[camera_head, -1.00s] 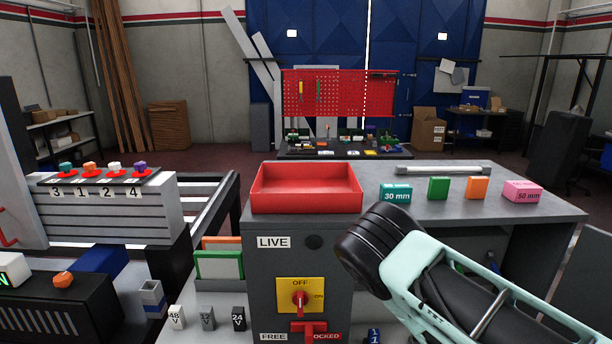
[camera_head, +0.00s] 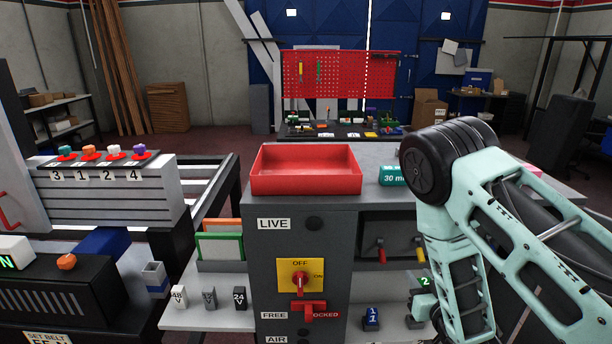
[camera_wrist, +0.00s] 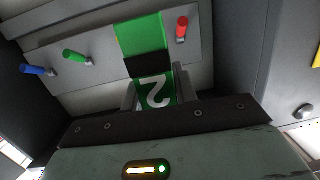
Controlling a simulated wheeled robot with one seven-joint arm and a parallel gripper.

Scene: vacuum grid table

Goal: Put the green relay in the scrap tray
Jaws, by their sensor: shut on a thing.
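The green relay (camera_wrist: 158,92), marked 2, is between the two fingers of my gripper (camera_wrist: 157,86) in the wrist view. The gripper is shut on it. In the head view its green top (camera_head: 424,282) shows beside my arm at the lower right. Much of it is hidden there, and I cannot tell whether it is clear of the shelf. A red open tray (camera_head: 306,183), likely the scrap tray, stands on top of the grey cabinet, up and left of my gripper. The tray looks empty.
A blue relay (camera_head: 371,319) marked 1 stands on the shelf left of my gripper. Coloured handles, including a red one (camera_wrist: 182,28), are close by. A teal 30 mm block (camera_head: 391,176) is right of the tray. The cabinet front (camera_head: 345,235) stands beside the shelf.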

